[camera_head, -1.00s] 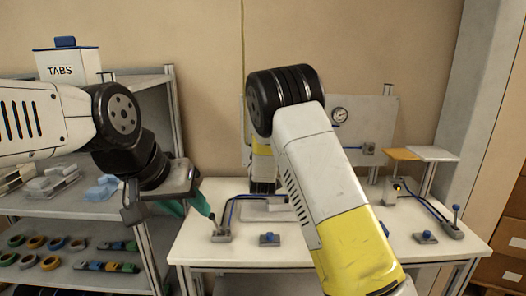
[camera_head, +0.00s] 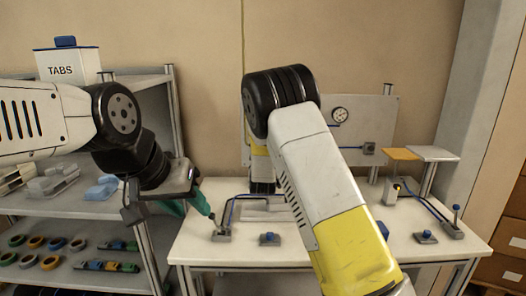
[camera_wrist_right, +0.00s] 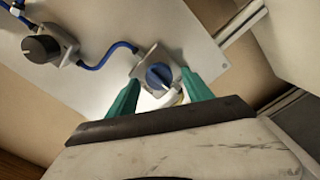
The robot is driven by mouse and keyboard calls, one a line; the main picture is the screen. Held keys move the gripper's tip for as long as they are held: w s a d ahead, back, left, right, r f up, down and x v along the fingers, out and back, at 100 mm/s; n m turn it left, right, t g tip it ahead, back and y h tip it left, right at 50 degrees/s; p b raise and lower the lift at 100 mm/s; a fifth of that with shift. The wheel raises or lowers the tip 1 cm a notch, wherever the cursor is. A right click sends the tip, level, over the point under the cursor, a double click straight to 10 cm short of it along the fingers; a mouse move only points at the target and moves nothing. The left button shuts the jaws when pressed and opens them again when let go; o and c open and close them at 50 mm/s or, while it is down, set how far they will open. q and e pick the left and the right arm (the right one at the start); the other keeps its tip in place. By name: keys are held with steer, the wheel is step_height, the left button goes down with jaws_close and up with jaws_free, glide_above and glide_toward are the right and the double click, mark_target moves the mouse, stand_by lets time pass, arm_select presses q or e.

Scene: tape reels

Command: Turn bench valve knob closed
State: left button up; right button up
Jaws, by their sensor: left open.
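The blue valve knob (camera_wrist_right: 159,75) sits on a grey square plate in the right wrist view, with a white piece just below it. The teal fingers of my right gripper (camera_wrist_right: 160,95) are spread apart, with the knob seen between them; I cannot tell whether they touch it. In the head view my right arm hides the right gripper. A small valve (camera_head: 369,149) shows on the upright panel (camera_head: 380,115) behind the bench. My left gripper (camera_head: 196,206) is open at the bench's left side, with its teal fingers pointing down right.
The white bench (camera_head: 200,252) carries blue-tubed fittings, including a blue-knobbed block (camera_head: 270,239) and an upright blue-topped lever (camera_head: 455,215). A shelf (camera_head: 90,210) with coloured reels stands left. A black-capped fitting (camera_wrist_right: 40,47) joins the knob's tube.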

steer(key=s, duration=0.8)
steer(key=shift+w, duration=0.1)
